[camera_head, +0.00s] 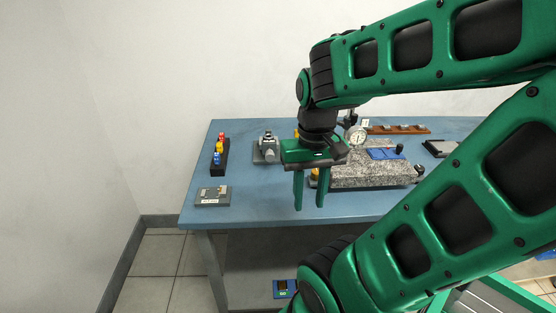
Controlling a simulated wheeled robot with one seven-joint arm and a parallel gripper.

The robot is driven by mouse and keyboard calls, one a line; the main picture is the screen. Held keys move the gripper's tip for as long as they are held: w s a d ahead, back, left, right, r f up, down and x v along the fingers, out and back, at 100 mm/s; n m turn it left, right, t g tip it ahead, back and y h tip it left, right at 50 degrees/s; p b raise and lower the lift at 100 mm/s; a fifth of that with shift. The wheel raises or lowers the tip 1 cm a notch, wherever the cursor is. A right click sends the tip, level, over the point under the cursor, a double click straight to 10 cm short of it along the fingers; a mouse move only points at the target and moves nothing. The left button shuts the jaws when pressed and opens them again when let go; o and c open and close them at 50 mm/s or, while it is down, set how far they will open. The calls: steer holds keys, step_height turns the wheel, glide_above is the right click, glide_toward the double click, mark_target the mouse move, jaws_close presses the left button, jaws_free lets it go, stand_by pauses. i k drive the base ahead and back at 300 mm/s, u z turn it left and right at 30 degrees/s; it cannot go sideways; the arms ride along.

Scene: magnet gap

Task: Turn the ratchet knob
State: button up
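I cannot tell for sure which part is the ratchet knob. A small grey metal device (268,147) stands on a flat base at the back of the blue table, left of my gripper; its details are too small to read. Black knob-like parts show at the right of the granite block, one at its back (400,148) and one at its right end (420,170). My gripper (310,205) points down, open and empty, with its fingers apart in front of the granite block's left end. It hides part of the table behind it.
The blue table (255,205) has free room at its front left. A granite block (350,176) carries a dial gauge (356,137) and a blue item (385,154). A black rack with coloured pieces (220,151) and a grey plate (213,196) are at left. A brown rack (400,129) is behind.

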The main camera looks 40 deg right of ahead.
mark_target(269, 155)
steer(key=u, duration=0.05)
steer(key=k, duration=2.25)
steer(key=z, duration=0.75)
steer(key=i, duration=2)
